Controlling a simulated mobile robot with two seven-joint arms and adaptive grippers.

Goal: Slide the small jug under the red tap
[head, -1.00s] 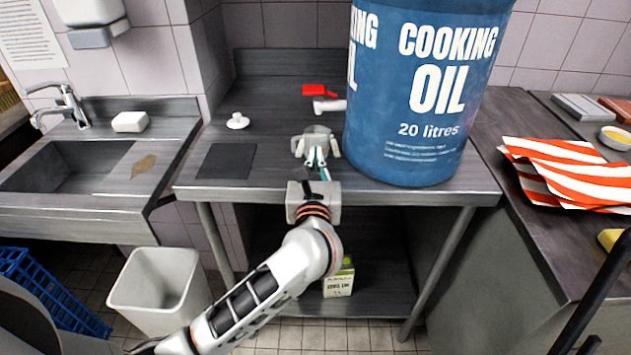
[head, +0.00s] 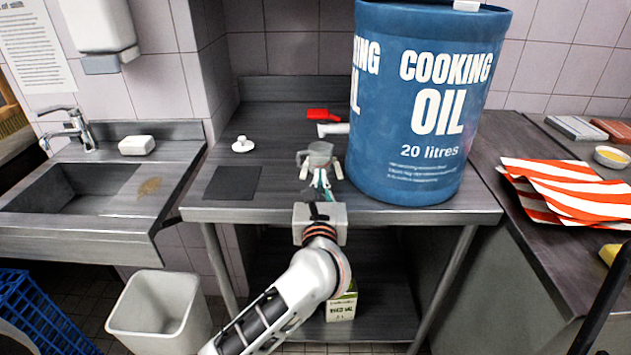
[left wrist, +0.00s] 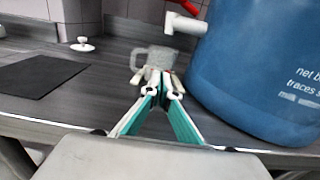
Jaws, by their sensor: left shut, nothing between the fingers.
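The small jug (head: 320,153) is grey and stands upright on the steel counter, left of the blue oil drum. In the left wrist view the jug (left wrist: 160,60) has its handle to the left. My left gripper (head: 320,180) is shut and empty, just on the near side of the jug. Its fingertips (left wrist: 162,92) overlap the jug's lower part in view, so I cannot tell whether they touch. The tap has a red lever (head: 323,115) and a white spout (head: 333,129), at the drum's left side behind the jug. The spout (left wrist: 186,24) is right of the jug in the wrist view.
The large oil drum (head: 420,120) stands close on the right. A dark mat (head: 232,182) and a white knobbed object (head: 243,145) lie to the left, with bare counter between. A striped cloth (head: 570,190) lies on the right counter.

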